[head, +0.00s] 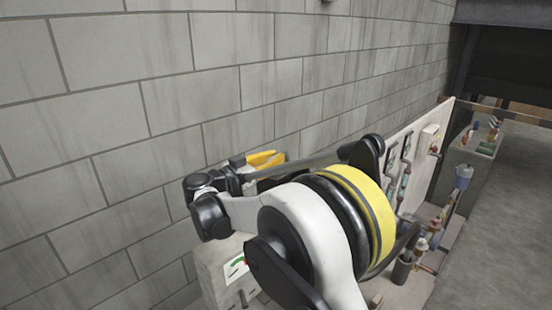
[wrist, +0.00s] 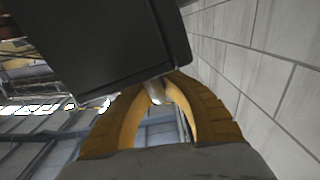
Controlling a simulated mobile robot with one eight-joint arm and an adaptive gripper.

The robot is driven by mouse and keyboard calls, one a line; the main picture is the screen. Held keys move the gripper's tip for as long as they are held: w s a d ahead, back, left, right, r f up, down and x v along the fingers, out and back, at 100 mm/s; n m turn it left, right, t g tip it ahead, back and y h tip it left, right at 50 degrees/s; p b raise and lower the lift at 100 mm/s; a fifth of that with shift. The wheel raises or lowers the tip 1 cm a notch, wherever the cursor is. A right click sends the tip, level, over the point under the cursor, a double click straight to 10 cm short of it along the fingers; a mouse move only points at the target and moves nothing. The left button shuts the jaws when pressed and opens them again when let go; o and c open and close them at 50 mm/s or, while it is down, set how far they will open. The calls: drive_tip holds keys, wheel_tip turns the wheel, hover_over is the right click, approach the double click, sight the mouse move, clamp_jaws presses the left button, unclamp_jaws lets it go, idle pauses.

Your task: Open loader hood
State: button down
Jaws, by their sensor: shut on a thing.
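My gripper (wrist: 157,88) shows in the wrist view as two yellow fingers closed around a pale, rounded metal piece, which looks like a handle (wrist: 156,93). It sits at the lower edge of a dark grey box-like panel (wrist: 100,40). The panel looks like the loader hood, but I cannot tell for sure. It fills the upper left of the wrist view and is tilted. In the head view my gripper (head: 266,159) is partly visible beside the block wall, behind my arm. My arm hides most of the machine there, and the hood cannot be made out.
A grey block wall (head: 100,120) runs close along the left of my arm; it also shows at the right of the wrist view (wrist: 265,70). A pale panel with fittings (head: 410,165) stands to the right. Open grey floor (head: 510,220) lies at far right.

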drive_tip(key=s+d+m, duration=0.1)
drive_tip(key=s+d+r+m+b, duration=0.1)
drive_tip(key=s, duration=0.1)
drive_tip(key=s+d+r+m, duration=0.1)
drive_tip(key=d, duration=0.1)
drive_tip(key=shift+s+d+r+m, duration=0.15)
drive_tip(key=shift+r+m, duration=0.1)
drive_tip(key=shift+m, duration=0.15)
drive_tip(key=c, duration=1.4)
unclamp_jaws()
drive_tip(key=v, duration=1.2)
